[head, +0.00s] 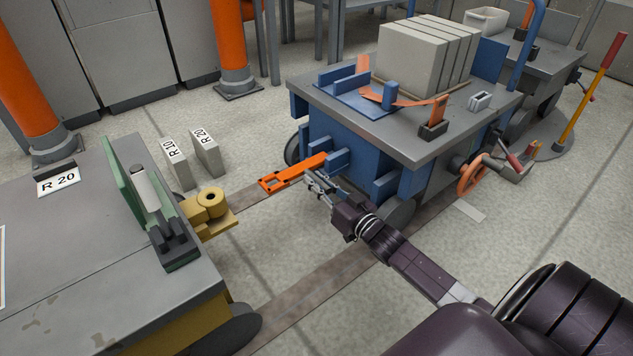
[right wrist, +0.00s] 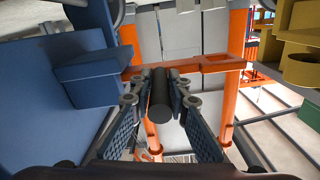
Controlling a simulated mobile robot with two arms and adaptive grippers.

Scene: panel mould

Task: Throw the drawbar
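The orange drawbar (head: 285,175) reaches out from the front of the blue cart (head: 340,140) toward the yellow coupling (head: 210,198) of the cart at left, with a gap between them. It also shows in the right wrist view (right wrist: 205,64). My right gripper (head: 313,181) is beside the drawbar, near its blue-cart end. In the right wrist view a dark cylindrical handle (right wrist: 160,98) lies between the fingers of this gripper (right wrist: 161,88). The fingertips are close to its sides; whether they touch is unclear. My left gripper is in neither view.
The blue cart carries grey slabs (head: 412,58) and has an orange handwheel (head: 471,175). The left cart's green upright (head: 122,190) stands near its edge. Two blocks marked R 10 (head: 178,165) and R 20 (head: 206,153) stand on the floor. The drawbar-coupling gap is clear.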

